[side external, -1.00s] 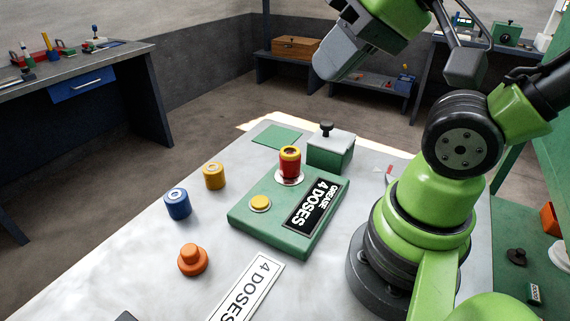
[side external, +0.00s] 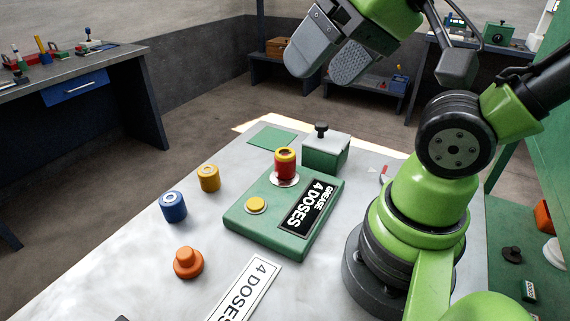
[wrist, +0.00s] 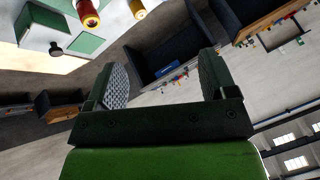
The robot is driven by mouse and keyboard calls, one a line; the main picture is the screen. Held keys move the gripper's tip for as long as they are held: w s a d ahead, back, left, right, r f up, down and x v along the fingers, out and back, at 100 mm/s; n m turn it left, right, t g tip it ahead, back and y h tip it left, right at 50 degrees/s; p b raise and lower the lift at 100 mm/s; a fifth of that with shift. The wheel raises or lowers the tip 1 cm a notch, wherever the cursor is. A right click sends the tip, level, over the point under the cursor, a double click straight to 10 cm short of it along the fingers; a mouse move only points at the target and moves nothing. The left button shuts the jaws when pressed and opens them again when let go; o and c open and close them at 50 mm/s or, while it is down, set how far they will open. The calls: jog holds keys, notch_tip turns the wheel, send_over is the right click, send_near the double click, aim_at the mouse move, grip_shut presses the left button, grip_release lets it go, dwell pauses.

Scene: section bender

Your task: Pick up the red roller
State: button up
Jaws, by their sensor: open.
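The red roller (side external: 285,168), a red cylinder with a yellow top rim, stands upright on a white disc on the green grease block (side external: 275,238). In the wrist view the roller (wrist: 87,12) is cut by the top edge, left of centre. My gripper (side external: 325,62) is open and empty, high above the table and up-right of the roller in the side view. Both jaws with their ribbed pads also show in the wrist view (wrist: 162,80), with nothing between them.
Beside the block stand a yellow roller (side external: 208,178), a blue roller (side external: 173,207) and an orange knobbed piece (side external: 188,263). A yellow button (side external: 256,205) sits on the block. A green box with a black knob (side external: 325,154) stands close behind the roller.

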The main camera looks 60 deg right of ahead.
jog(key=m+g+h, duration=0.2)
jog(key=m+g, duration=0.5)
jog(key=m, duration=2.2)
send_over(285, 155)
notch_tip(285, 155, down, 17)
jog(key=shift+f, duration=0.15)
notch_tip(285, 155, down, 4)
jog(key=shift+d+f, duration=0.15)
jog(key=shift+f, duration=0.1)
jog(key=f, duration=0.6)
jog(key=shift+s+a, duration=0.1)
jog(key=shift+a, duration=0.1)
jog(key=c, duration=1.3)
jog(key=shift+r, duration=0.15)
